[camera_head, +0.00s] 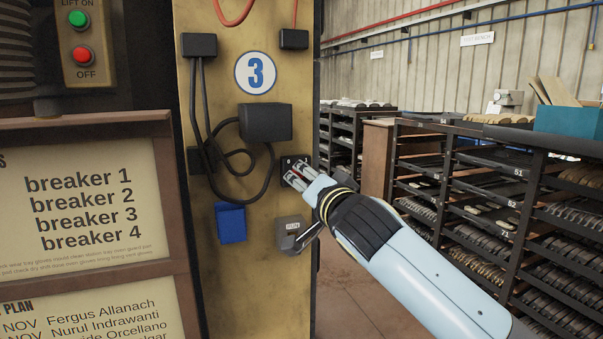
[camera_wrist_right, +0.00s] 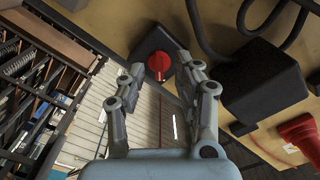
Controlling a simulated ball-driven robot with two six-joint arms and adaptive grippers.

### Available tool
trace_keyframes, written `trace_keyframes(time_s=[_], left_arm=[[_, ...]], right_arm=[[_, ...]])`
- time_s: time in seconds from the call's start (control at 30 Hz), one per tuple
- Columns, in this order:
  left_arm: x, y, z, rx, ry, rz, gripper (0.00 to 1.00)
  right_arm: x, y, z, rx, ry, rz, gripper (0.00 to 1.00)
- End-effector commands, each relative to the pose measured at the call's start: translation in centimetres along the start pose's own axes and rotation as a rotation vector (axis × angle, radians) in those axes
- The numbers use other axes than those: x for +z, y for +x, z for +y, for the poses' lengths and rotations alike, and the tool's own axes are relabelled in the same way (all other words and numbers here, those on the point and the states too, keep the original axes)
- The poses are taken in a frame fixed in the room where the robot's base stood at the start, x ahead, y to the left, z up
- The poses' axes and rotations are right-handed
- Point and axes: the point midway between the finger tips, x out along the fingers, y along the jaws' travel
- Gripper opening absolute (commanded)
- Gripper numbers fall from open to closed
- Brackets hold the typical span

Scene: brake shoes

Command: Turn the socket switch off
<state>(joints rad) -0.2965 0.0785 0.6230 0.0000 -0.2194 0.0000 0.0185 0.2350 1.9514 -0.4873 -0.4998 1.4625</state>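The socket switch shows in the right wrist view as a red knob (camera_wrist_right: 158,64) on a dark box (camera_wrist_right: 150,42) fixed to the tan post. In the head view its dark plate (camera_head: 287,162) sits on the post's right side, and my gripper hides most of it. My right gripper (camera_head: 293,177) is at the switch. In the wrist view the two fingers of this gripper (camera_wrist_right: 160,75) stand apart, with the red knob showing between and just beyond their tips. I cannot tell whether they touch it. My left gripper is not in view.
A black box (camera_head: 265,122) with looping black cables is left of the switch on the tan post (camera_head: 257,20). Below are a blue box (camera_head: 230,223) and a grey labelled box (camera_head: 290,230). Boards stand at left; loaded shelving (camera_head: 470,180) stands at right.

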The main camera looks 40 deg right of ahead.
Motion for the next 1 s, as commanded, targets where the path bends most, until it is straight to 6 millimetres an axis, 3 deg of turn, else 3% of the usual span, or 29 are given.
trace_keyframes(time_s=[0.2,0.47,0.73,1.0], left_arm=[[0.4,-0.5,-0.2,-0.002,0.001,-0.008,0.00],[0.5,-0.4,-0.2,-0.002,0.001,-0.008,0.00],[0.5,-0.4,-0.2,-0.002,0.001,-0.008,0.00],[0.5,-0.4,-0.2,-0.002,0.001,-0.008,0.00]], right_arm=[[0.0,1.9,0.0,0.001,0.000,0.000,0.33],[0.1,2.0,0.0,0.000,0.000,-0.001,0.33],[0.1,1.9,0.1,0.000,-0.001,-0.001,0.00],[0.1,1.9,0.1,0.001,-0.003,-0.001,0.00]])
